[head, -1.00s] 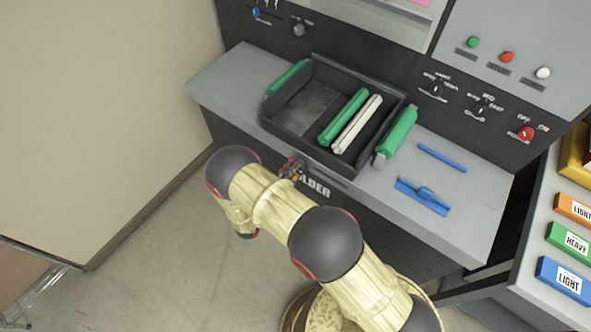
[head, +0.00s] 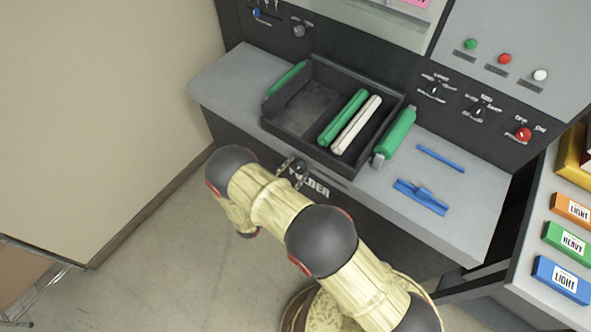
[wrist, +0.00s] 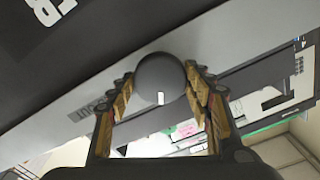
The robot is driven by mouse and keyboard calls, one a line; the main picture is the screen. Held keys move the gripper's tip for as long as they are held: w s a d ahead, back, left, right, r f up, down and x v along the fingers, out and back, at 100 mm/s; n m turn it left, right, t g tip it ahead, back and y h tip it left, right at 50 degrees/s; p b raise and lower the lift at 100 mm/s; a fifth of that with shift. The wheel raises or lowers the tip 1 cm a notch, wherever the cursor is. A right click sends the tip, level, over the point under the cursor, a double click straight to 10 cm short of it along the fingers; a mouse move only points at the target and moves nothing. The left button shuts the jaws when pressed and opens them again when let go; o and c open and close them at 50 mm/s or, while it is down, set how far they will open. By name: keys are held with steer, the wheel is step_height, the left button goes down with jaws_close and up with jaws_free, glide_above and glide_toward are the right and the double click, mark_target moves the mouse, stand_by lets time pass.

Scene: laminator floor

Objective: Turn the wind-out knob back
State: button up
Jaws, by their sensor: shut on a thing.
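The wind-out knob (head: 300,165) is a dark round ball at the front edge of the grey machine shelf, beside the partly hidden white lettering. In the wrist view the dark knob (wrist: 160,75) sits between my two fingers, with a small white mark on its face. My gripper (head: 294,172) reaches it from the front, and the gripper in the wrist view (wrist: 161,88) is shut on the knob, one finger on each side. My arm hides part of the front panel below.
A black tray (head: 277,128) with a green and a white bar stands on the shelf (head: 228,82) above the knob. A green roller (head: 396,136) and blue parts (head: 421,196) lie to its right. Labelled boxes (head: 561,280) stand at far right.

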steer(key=shift+a+n+p, duration=0.1)
steer(key=shift+n+p, duration=0.5)
steer(key=shift+n, duration=1.1)
steer(key=o, duration=1.1)
steer(key=shift+o, duration=0.3)
steer(key=v, duration=1.2)
